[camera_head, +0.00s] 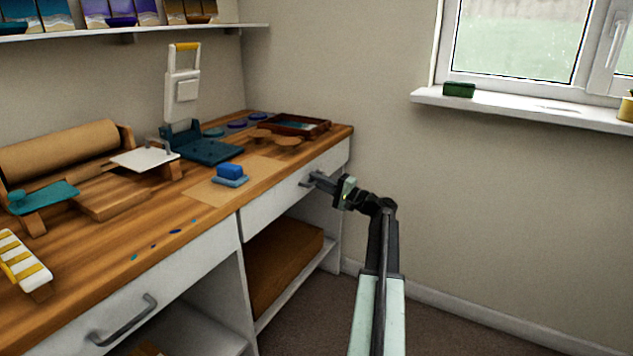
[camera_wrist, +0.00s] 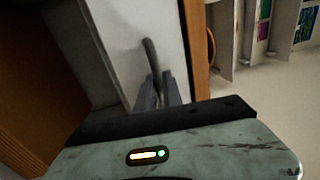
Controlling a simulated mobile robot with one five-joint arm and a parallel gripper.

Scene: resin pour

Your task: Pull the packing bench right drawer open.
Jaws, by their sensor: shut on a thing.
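The packing bench (camera_head: 225,196) has a wooden top and white drawer fronts. Its right drawer (camera_head: 270,205) has a white front and a grey bar handle (camera_head: 305,182). My gripper (camera_head: 314,179) is at that handle, near the right end of the bench. In the wrist view, the fingers (camera_wrist: 160,92) are closed around the lower part of the handle (camera_wrist: 149,52), against the white drawer front (camera_wrist: 135,40). The drawer front looks about level with the bench front; I cannot tell any small gap. The fingertips partly hide the handle.
The left drawer (camera_head: 165,290) has its own grey handle (camera_head: 122,322). A brown box (camera_head: 285,262) sits on the open shelf below the right drawer. A blue block (camera_head: 230,172) and a tray (camera_head: 300,124) stand on the top. The carpet to the right is clear.

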